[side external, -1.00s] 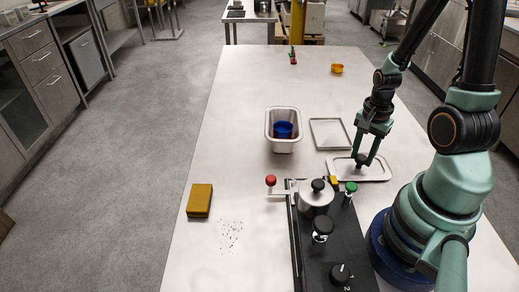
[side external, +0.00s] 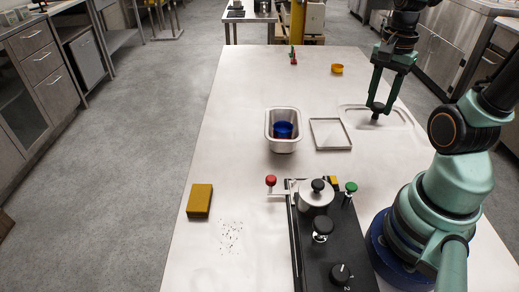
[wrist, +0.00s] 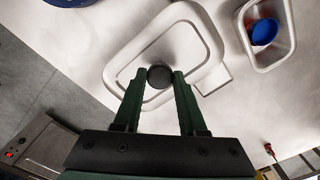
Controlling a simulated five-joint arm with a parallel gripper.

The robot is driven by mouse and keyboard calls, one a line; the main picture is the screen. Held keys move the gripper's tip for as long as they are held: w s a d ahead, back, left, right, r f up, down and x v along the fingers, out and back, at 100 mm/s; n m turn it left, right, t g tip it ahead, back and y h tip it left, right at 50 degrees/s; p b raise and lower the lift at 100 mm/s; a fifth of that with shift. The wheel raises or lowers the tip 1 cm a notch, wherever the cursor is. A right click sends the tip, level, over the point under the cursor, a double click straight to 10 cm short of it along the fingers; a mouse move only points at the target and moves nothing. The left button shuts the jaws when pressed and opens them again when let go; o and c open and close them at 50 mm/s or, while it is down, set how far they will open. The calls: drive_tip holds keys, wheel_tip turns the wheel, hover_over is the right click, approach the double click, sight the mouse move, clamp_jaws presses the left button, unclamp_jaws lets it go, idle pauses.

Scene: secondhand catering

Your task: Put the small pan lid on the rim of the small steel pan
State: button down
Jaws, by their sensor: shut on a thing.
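The small pan lid is a pale rectangular plate with rounded corners (side external: 400,116) and a round black knob (wrist: 159,76) at its middle. My gripper (side external: 378,113) is shut on that knob, with one finger on each side in the wrist view (wrist: 159,78). The lid hangs roughly level, apparently above the table on the right. The small steel pan (side external: 283,147) stands open on the table, left of the lid, with a blue cup (side external: 283,130) inside it. The pan also shows at the upper right of the wrist view (wrist: 284,53).
A shallow square tray (side external: 347,148) lies between pan and lid. A yellow sponge (side external: 200,201) lies at left, a small yellow cup (side external: 337,69) behind. The table's left side is mostly bare.

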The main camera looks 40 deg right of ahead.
wheel_tip(320, 180, up, 2)
drive_tip(key=shift+r, duration=0.25)
drive_tip(key=shift+w+r, duration=0.15)
drive_tip(key=shift+r, duration=0.15)
drive_tip(key=w+a+f+n, duration=0.3)
drive_tip(key=w+a+n, duration=1.1)
drive_tip(key=n, duration=0.4)
wheel_tip(320, 180, up, 4)
drive_tip(key=m, duration=1.7)
hover_over(378, 104)
drive_tip(key=shift+w+a+f, duration=0.2)
drive_tip(key=shift+w, duration=0.05)
drive_tip(key=shift+s+d+m, duration=0.15)
drive_tip(key=shift+s+m, duration=0.15)
drive_tip(key=shift+s+f, duration=0.15)
drive_tip(key=shift+f, duration=0.25)
wheel_tip(378, 104, down, 19)
drive_tip(key=shift+f, duration=0.1)
